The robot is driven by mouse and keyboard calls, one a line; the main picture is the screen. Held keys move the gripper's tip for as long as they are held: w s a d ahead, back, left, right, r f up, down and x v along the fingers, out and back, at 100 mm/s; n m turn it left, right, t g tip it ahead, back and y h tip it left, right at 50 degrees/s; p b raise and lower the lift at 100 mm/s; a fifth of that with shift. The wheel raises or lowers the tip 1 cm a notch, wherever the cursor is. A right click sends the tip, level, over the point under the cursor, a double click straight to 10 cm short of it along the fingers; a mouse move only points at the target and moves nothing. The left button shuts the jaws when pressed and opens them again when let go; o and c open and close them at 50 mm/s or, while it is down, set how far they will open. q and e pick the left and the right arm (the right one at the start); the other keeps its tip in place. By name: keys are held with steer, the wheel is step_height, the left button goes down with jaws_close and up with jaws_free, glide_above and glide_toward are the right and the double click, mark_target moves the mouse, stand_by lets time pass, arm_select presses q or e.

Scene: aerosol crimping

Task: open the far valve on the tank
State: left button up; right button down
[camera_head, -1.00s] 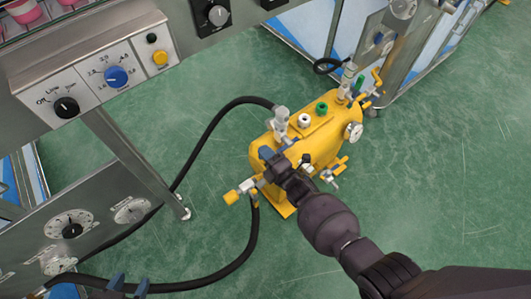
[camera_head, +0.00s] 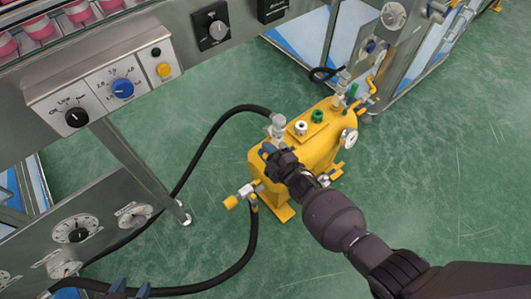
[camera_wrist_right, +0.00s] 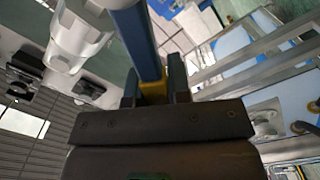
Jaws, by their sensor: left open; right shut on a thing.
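The yellow tank (camera_head: 312,152) stands on the green floor in the middle of the head view. A valve with a yellow lever (camera_head: 371,89) is at its far end, away from both grippers. Another valve with a yellow knob (camera_head: 231,202) sticks out at its near end. My right gripper (camera_head: 268,149) is at the near end of the tank, beside an upright grey fitting (camera_head: 277,126).
A black hose (camera_head: 207,141) curves from the tank to a grey panel with dials (camera_head: 75,230) at lower left. A control box with knobs (camera_head: 103,86) stands at upper left. A metal frame (camera_head: 386,50) is behind the tank. The floor at right is clear.

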steer(key=shift+w+d+r+m, duration=0.1)
steer(key=shift+d+r+m, duration=0.1)
steer(key=shift+m, duration=0.2)
steer(key=c, duration=1.1)
jaws_free()
steer(key=shift+o, duration=0.2)
steer(key=shift+a, duration=0.1)
